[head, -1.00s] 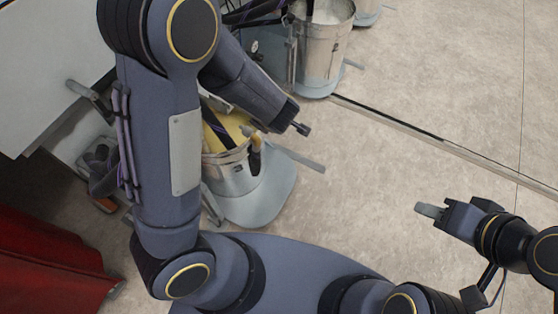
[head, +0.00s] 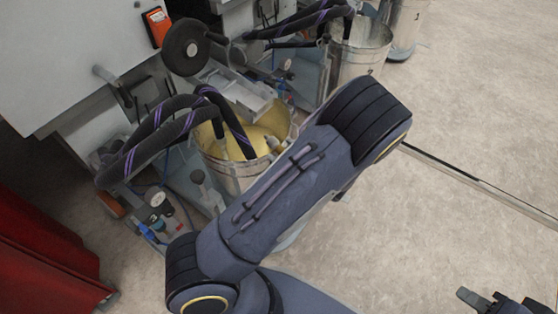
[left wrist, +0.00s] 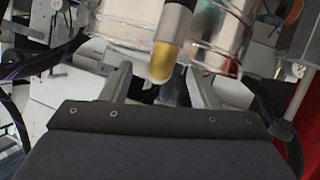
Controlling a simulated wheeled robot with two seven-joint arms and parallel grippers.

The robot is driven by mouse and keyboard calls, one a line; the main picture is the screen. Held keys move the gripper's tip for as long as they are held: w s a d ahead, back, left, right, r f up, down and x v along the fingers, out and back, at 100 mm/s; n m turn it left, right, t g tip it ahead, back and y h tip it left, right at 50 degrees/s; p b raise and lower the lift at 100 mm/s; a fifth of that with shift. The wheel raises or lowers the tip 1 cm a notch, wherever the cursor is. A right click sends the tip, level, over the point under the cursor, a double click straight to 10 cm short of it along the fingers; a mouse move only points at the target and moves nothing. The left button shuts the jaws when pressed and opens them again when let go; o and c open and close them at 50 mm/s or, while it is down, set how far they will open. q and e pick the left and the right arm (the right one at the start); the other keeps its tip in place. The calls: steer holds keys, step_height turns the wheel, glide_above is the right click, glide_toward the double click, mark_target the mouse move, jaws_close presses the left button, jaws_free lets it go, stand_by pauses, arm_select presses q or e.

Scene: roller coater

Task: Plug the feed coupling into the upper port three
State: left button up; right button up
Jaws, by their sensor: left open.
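In the left wrist view my left gripper (left wrist: 158,70) is open, one finger on each side. A dark cylinder with a pale band and a rounded yellow tip (left wrist: 163,62) shows between or just beyond the fingers; it may be the feed coupling. I cannot tell whether the fingers touch it. In the head view my left arm reaches up and right, and its gripper is hidden behind the arm. A small fitting (head: 274,145) sits at the rim of the pail of yellow liquid (head: 238,180). My right gripper (head: 478,300) is at the bottom right, partly cut off. I cannot identify upper port three.
Black hoses with purple stripes (head: 150,140) arch over the pail. A dark round wheel (head: 184,47) stands behind it. Another metal pail (head: 362,50) stands farther back. A red cabinet (head: 45,255) is at left. The floor at right is largely clear.

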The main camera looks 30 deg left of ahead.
arm_select(q)
steer(key=shift+w+a+f, duration=0.15)
steer(key=shift+a, duration=0.25)
steer(key=shift+c, duration=0.3)
jaws_close()
steer(key=shift+r, duration=0.2)
